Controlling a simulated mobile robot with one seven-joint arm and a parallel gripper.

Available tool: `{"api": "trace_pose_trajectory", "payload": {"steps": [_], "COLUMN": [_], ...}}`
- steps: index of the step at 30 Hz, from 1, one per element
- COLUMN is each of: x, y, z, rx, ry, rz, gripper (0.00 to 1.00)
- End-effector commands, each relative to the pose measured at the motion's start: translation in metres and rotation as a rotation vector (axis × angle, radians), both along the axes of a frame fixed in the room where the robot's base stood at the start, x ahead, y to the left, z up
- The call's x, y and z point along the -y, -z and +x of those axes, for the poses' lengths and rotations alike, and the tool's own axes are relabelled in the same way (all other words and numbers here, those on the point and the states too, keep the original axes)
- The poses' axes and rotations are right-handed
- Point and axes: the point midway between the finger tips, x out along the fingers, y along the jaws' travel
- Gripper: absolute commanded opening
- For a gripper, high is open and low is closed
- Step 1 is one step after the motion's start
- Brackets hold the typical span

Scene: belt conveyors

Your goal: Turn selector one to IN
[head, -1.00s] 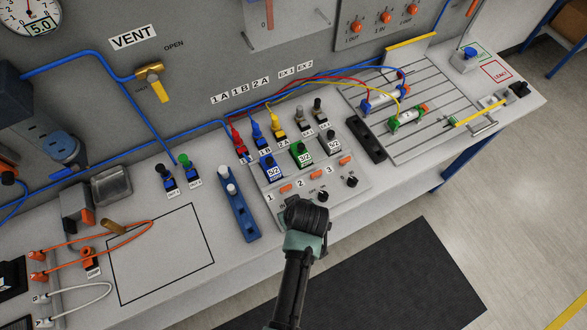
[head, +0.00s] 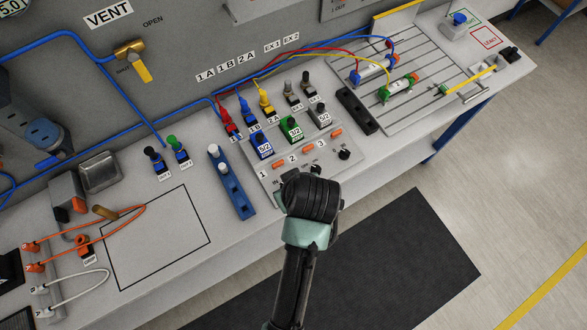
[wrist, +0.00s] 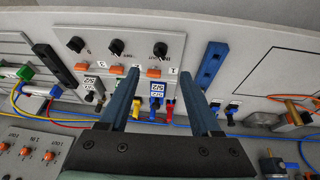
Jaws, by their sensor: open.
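Selector one is the black knob (wrist: 161,49) at the right end of a row of three on the panel in the wrist view, which sees the bench upside down. An IN/OUT marking is beside it, too small to read its setting. My gripper (wrist: 161,74) is open and empty. Its two fingers stand apart, with the knob framed between and beyond their tips, not visibly touched. In the head view my gripper (head: 312,198) hangs over the panel's front left part and hides selector one. The other two knobs (head: 316,169) (head: 344,155) show to its right.
Orange buttons (head: 278,165) and a blue 5/2 valve (wrist: 157,90) sit close behind the knobs. A blue bar (head: 231,183) stands left of the panel. Coloured hoses (head: 330,45) run behind to a slotted plate (head: 440,70). Floor in front is clear.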

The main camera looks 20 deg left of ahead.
Motion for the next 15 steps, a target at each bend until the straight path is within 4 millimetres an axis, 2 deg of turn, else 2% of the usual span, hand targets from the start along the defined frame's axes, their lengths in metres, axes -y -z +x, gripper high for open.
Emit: {"api": "trace_pose_trajectory", "payload": {"steps": [6, 15], "x": [0.006, 0.006], "y": [-0.019, -0.021], "z": [-0.006, -0.007], "rx": [0.001, -0.001], "ry": [0.002, 0.001], "rz": [0.001, 0.001], "gripper": [0.64, 0.64]}}
